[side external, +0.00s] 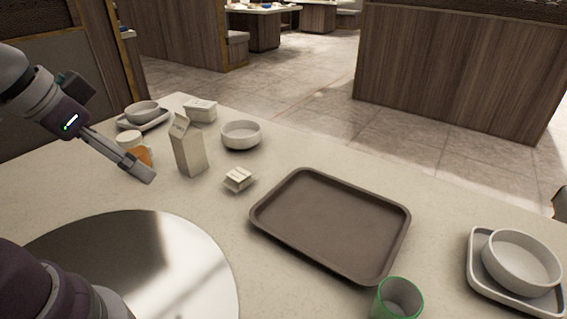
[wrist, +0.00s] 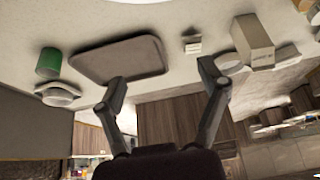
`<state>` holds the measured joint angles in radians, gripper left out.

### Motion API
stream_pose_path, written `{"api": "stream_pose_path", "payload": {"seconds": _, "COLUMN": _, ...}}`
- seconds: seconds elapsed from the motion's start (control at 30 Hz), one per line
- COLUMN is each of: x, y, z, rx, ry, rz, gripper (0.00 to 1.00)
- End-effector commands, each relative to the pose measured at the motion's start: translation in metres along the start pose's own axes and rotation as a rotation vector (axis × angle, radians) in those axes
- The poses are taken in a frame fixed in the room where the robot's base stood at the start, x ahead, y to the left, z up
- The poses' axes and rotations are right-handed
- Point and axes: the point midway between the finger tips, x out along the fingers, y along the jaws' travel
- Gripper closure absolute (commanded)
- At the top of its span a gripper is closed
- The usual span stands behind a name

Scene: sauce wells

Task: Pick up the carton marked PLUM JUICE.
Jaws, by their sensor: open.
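A tall cream carton with a gabled top (side external: 188,150) stands upright on the table, behind and to the right of my gripper in the side view. No lettering on it is legible, so I cannot confirm PLUM JUICE. It also shows in the wrist view (wrist: 252,40), at upper right, outside the fingers. My gripper (side external: 147,174) hangs above the table left of the carton, its fingers slanting down to the right. In the wrist view my gripper (wrist: 162,78) is open, with nothing between its fingers.
An orange-and-white mug (side external: 137,150) stands close left of the carton. A white bowl (side external: 241,135), a pale box (side external: 201,111) and small cream pieces (side external: 239,179) are nearby. A brown tray (side external: 330,222) lies right, with a green cup (side external: 398,299) near its front corner.

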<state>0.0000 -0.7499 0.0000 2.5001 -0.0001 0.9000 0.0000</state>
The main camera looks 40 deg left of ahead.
Motion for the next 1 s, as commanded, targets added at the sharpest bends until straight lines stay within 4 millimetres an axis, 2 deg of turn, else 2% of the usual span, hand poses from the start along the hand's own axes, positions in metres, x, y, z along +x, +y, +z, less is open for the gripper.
{"api": "stream_pose_path", "payload": {"seconds": 0.03, "x": 0.000, "y": 0.000, "z": 0.000, "rx": 0.000, "ry": 0.000, "rz": 0.000, "gripper": 0.16}}
{"api": "stream_pose_path", "payload": {"seconds": 0.13, "x": 0.000, "y": 0.000, "z": 0.000, "rx": 0.000, "ry": 0.000, "rz": 0.000, "gripper": 0.05}}
{"api": "stream_pose_path", "payload": {"seconds": 0.43, "x": 0.000, "y": -0.001, "z": -0.001, "rx": -0.012, "ry": -0.001, "rz": -0.003, "gripper": 0.05}}
{"api": "stream_pose_path", "payload": {"seconds": 0.53, "x": 0.003, "y": -0.009, "z": -0.015, "rx": -0.192, "ry": -0.011, "rz": -0.051, "gripper": 0.05}}
{"api": "stream_pose_path", "payload": {"seconds": 0.57, "x": 0.005, "y": -0.015, "z": -0.024, "rx": -0.298, "ry": -0.014, "rz": -0.075, "gripper": 0.05}}
{"api": "stream_pose_path", "payload": {"seconds": 0.67, "x": 0.021, "y": -0.038, "z": -0.059, "rx": -0.776, "ry": -0.010, "rz": -0.148, "gripper": 0.05}}
{"api": "stream_pose_path", "payload": {"seconds": 0.8, "x": 0.061, "y": -0.080, "z": -0.100, "rx": -1.546, "ry": 0.015, "rz": -0.159, "gripper": 0.05}}
{"api": "stream_pose_path", "payload": {"seconds": 0.9, "x": 0.092, "y": -0.119, "z": -0.118, "rx": -2.121, "ry": 0.025, "rz": -0.103, "gripper": 0.05}}
{"api": "stream_pose_path", "payload": {"seconds": 1.0, "x": 0.113, "y": -0.158, "z": -0.127, "rx": -2.618, "ry": 0.021, "rz": -0.012, "gripper": 0.05}}
